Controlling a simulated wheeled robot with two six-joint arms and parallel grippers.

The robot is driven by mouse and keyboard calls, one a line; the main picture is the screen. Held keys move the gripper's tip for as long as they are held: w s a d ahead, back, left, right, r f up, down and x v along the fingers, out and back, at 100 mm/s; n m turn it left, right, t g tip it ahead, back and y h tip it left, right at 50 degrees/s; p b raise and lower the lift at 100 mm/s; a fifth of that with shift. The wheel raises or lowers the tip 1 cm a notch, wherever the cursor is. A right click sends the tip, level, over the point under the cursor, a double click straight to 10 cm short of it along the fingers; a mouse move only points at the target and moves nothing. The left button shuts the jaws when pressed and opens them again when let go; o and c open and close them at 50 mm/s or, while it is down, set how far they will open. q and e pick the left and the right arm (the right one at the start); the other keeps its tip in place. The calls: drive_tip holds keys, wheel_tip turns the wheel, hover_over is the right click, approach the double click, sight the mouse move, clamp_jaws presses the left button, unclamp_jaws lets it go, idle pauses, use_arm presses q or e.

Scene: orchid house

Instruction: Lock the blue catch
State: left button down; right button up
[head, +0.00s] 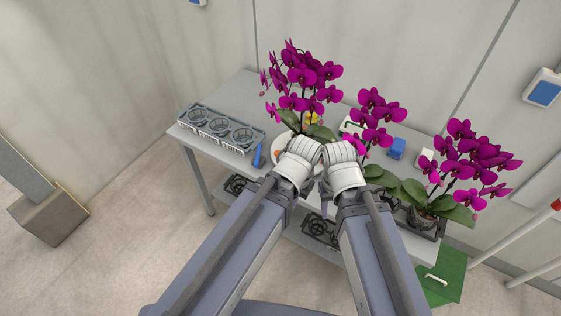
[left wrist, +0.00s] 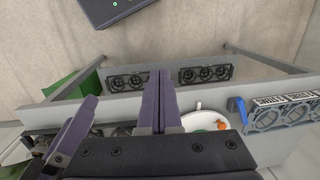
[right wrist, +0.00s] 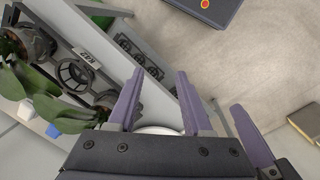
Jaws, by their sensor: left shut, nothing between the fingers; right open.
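No part is clearly recognisable as a catch. A small blue piece (head: 258,155) lies or stands on the grey bench beside the pot tray. It also shows in the left wrist view (left wrist: 237,108). A blue block (head: 397,148) stands at the bench's back right, among the orchids. A white wall box (head: 543,90) has a blue face. My left gripper (left wrist: 160,75) is shut and empty, over the bench's front edge. My right gripper (right wrist: 155,75) is open and empty close beside it; in the head view its fingers (head: 325,197) are mostly hidden below the wrist.
Orchids (head: 302,80) with purple blooms crowd the bench (head: 179,133). A tray with round baskets (head: 218,127) is at its left. Black baskets (head: 318,230) sit on a lower shelf. A green box (head: 440,275) stands at the right. The floor at left is mostly clear.

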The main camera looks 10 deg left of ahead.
drive_tip(key=shift+o, duration=0.8)
drive_tip(key=shift+f, duration=0.1)
use_arm(q)
drive_tip(key=w+a+f+n+t+b, duration=0.1)
drive_tip(key=w+a+f+n+b, duration=0.2)
drive_tip(key=w+a+f+b, duration=0.5)
use_arm(e)
drive_tip(key=shift+o, duration=0.3)
wheel_tip(320, 180, down, 8)
use_arm(q)
drive_tip(key=w+d+r+n+t+y, duration=0.1)
drive_tip(key=w+y, duration=0.1)
drive_tip(key=w, duration=0.4)
drive_tip(key=w+d+r+n+t+y, duration=0.2)
drive_tip(key=w+y, duration=0.1)
drive_tip(key=w, duration=0.3)
drive_tip(key=shift+w+d+r+b, duration=0.25)
drive_tip(key=shift+w+d+b, duration=0.05)
drive_tip(key=shift+b, duration=0.15)
use_arm(e)
drive_tip(key=shift+f, duration=0.3)
drive_tip(key=shift+f, duration=0.1)
